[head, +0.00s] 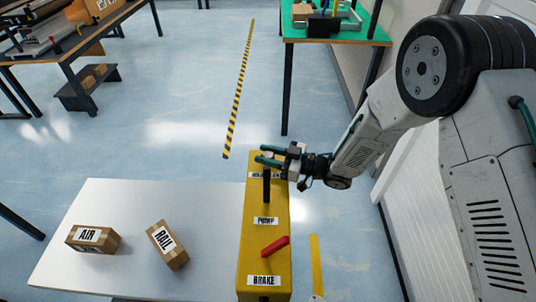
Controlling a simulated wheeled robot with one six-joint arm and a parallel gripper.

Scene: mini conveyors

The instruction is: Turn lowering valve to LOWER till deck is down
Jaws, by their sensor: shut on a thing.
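The yellow control box (254,228) stands at lower centre, with its far label partly covered and PUMP and BRAKE labels nearer. My gripper (268,155) is over the far end of the box, by the partly covered label. Its teal fingers are shut on the lowering valve, which they mostly hide; its turn position cannot be read. A black upright pump lever (266,187) stands just on the near side of my gripper. A red brake lever (275,245) slants to the right. The pale deck (130,215) lies left of the box; its height is hard to judge.
Cartons marked AIR (92,239) and RAIL (167,245) lie on the deck. A green-topped table (355,30) stands at the back right, and a workbench (75,47) at the back left. Open floor with a striped line (238,90) lies between them.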

